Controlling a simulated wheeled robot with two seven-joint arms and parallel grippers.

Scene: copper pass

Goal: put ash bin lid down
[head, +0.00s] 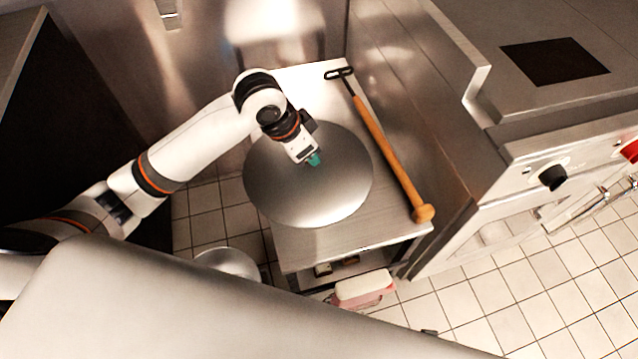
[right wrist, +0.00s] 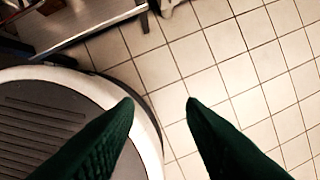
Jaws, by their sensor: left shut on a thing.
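The ash bin lid (head: 300,195) is a large round silver disc in the head view, over the steel side table (head: 370,232) and past its left edge. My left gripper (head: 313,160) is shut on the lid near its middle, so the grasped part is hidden. I cannot tell whether the lid touches the table top. A round metal bin (head: 228,262) shows partly on the floor at the table's lower left. My right gripper (right wrist: 160,102) is open and empty, with its green fingers apart above the tiled floor.
A wooden-handled tool (head: 390,157) with a dark metal end lies along the table's right side. A pink-and-white block (head: 364,288) is at the table's front. A stove (head: 560,150) with knobs stands at the right. Steel panels rise behind the table.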

